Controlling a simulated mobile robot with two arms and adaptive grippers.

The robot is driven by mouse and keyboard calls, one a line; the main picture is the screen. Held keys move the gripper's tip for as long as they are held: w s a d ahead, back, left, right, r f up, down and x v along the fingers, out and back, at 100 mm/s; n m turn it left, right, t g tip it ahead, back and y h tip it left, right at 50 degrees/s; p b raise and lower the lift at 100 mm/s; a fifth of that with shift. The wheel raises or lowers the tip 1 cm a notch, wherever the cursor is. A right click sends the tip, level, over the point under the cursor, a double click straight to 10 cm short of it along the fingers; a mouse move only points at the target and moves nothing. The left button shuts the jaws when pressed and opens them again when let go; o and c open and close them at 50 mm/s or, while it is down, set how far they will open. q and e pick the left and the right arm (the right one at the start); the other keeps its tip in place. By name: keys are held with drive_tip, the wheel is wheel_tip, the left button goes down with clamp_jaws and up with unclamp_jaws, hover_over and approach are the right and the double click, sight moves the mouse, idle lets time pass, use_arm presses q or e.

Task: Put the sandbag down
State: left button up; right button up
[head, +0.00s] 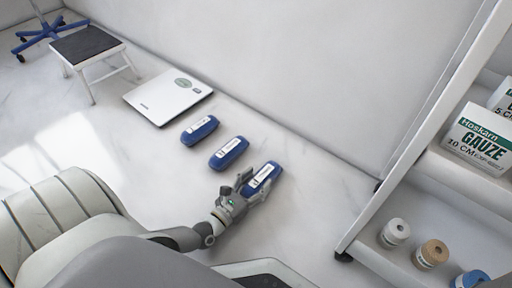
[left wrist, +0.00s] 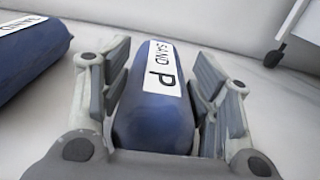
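A blue sandbag (head: 263,177) with a white label lies on the floor at the right end of a row of similar bags. My left gripper (head: 250,188) is at its near end. In the left wrist view this sandbag (left wrist: 155,115) lies between the two fingers of the gripper (left wrist: 160,90), with its label up. The fingers stand apart on either side, with narrow gaps beside the bag's far part. The fingers look open; contact low on the bag is hard to judge. My right gripper is not in view.
Two more blue sandbags (head: 229,153) (head: 199,130) lie to the left. Beyond them are a white scale (head: 160,104) and a step stool (head: 88,45). A white shelf rack (head: 400,160) with gauze boxes and tape rolls stands right. A wall runs behind.

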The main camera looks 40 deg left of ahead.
use_arm(q)
drive_tip(key=o, duration=0.5)
